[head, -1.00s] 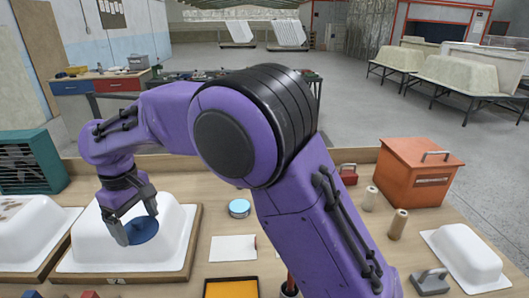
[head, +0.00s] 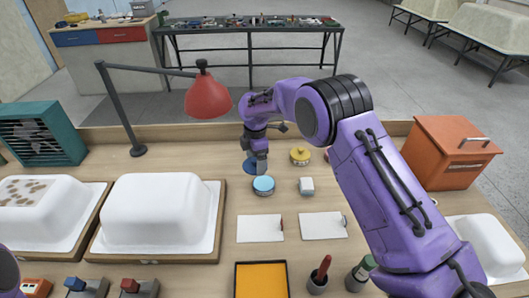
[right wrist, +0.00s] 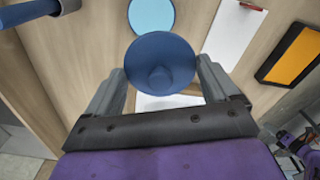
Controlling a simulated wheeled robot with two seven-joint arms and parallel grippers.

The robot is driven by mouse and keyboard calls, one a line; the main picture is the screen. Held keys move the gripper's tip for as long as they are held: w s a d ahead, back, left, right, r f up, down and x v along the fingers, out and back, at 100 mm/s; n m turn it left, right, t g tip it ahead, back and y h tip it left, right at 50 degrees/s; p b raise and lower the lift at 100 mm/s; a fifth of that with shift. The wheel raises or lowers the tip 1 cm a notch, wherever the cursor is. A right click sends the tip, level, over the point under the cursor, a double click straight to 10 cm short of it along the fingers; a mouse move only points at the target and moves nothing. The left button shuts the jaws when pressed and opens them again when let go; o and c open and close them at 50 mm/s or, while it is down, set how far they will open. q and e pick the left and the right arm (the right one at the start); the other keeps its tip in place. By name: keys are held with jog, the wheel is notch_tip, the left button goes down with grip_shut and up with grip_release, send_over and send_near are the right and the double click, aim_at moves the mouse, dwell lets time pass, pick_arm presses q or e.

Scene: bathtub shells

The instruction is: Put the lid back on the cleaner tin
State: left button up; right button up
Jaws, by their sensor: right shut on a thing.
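The cleaner tin (head: 263,188) is a low round tin with a pale blue top, standing on the bench; its top shows in the right wrist view (right wrist: 152,14). The lid (right wrist: 160,62) is a dark blue disc with a round knob. My right gripper (head: 257,168) is shut on the lid, which in the head view (head: 248,168) is partly hidden behind the fingers. The lid is held just behind and left of the tin, apart from its top as far as I can see. My left gripper is out of view.
A red lamp (head: 207,96) stands left of my right gripper. A yellow tin (head: 300,156) and a small white block (head: 306,186) stand right of the cleaner tin. White sheets (head: 260,228) lie in front. A white tub shell (head: 155,212) is at left.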

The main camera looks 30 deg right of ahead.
aim_at(264, 182)
jog(key=d+f+n, duration=0.1)
jog(key=d+f+n+p, duration=0.1)
jog(key=n, duration=0.1)
jog(key=d+f+n, duration=0.1)
jog(key=f, duration=0.1)
jog(key=shift+w+d+n, duration=0.25)
jog(key=shift+w+n, duration=0.05)
jog(key=shift+a+f+b, duration=0.1)
jog(key=shift+f+b, duration=0.3)
jog(key=shift+f, duration=0.35)
pick_arm(q)
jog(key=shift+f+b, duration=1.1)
jog(key=shift+b, duration=0.75)
pick_arm(e)
jog(key=shift+f, duration=2.6)
jog(key=shift+r, duration=0.1)
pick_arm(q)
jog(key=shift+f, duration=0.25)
pick_arm(e)
jog(key=shift+f, duration=0.2)
jog(key=o, duration=0.8)
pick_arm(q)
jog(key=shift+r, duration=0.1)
pick_arm(e)
jog(key=shift+r, duration=0.15)
